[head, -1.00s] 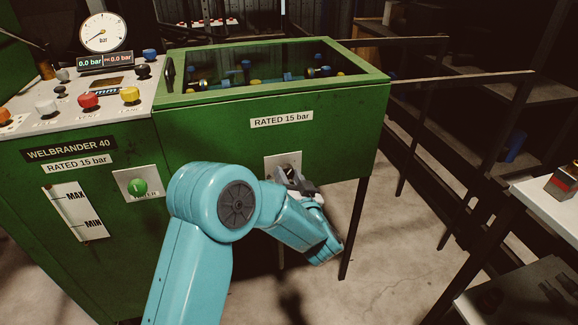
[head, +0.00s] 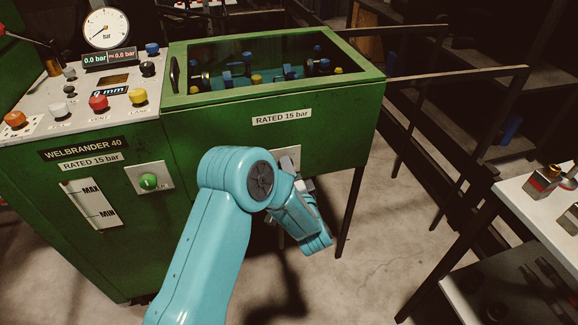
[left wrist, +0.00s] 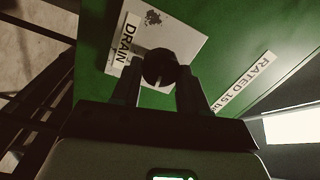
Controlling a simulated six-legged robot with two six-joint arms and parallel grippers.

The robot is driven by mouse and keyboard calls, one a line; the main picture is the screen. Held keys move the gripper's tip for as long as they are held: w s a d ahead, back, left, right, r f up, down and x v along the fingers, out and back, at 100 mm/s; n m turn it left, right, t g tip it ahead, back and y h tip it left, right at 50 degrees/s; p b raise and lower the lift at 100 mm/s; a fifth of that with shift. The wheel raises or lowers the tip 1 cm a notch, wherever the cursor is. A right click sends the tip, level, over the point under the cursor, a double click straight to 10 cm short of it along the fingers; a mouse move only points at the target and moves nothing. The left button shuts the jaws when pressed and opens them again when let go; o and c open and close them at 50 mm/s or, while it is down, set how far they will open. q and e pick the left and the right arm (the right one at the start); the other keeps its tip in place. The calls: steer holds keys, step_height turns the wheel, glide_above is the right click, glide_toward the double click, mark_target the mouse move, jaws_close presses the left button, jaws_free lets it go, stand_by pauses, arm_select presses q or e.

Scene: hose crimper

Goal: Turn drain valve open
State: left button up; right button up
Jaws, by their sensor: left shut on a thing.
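The drain valve knob (left wrist: 160,68) is dark and round in the left wrist view. It sits on a pale plate (left wrist: 187,38) labelled DRAIN on the green machine front. My left gripper (left wrist: 160,80) is shut on the knob, one finger on each side. In the head view, my left gripper (head: 300,187) is at the plate (head: 290,157) under the RATED 15 bar label, and my arm hides the knob. My right gripper is in neither view.
The green machine (head: 330,130) has a glass-topped tank. A control panel (head: 85,90) with several coloured knobs and a gauge (head: 106,29) stands left. A white table (head: 540,205) is at right. Open floor (head: 375,250) lies between.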

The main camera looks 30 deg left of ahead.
arm_select(q)
steer(key=shift+f+m, duration=0.1)
steer(key=shift+m, duration=0.5)
steer(key=shift+p, duration=0.3)
steer(key=o, duration=1.1)
steer(key=shift+c, duration=0.2)
steer(key=shift+d, duration=0.1)
steer(key=p+v, duration=0.1)
steer(key=v, duration=1.5)
steer(key=shift+s, duration=0.2)
